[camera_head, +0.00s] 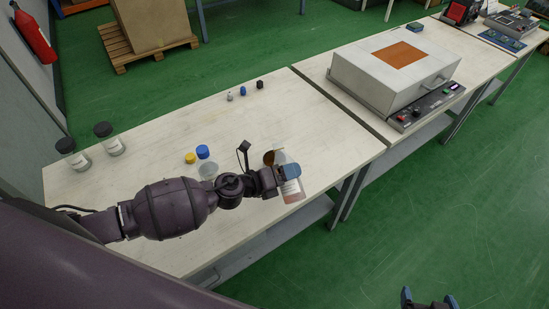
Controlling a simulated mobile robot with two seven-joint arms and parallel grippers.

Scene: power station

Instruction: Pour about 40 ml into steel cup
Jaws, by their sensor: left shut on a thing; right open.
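My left gripper (288,172) is shut on a clear container with a white and reddish label (292,192), near the right front edge of the near table. A round brown-topped thing (268,158) shows just left of the held container; the gripper partly hides it, and I cannot tell if it touches. A pale greyish cup (208,169) stands behind my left arm, partly hidden; I cannot tell if it is the steel cup. I see no pouring stream. My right gripper (429,300) is open and empty, low at the bottom edge over the green floor.
A blue cap (203,152) and a yellow cap (190,158) lie near the cup. Two black-lidded jars (109,139) stand at the left. Several small items (243,91) stand at the back. A large grey box device (395,65) fills the adjoining table.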

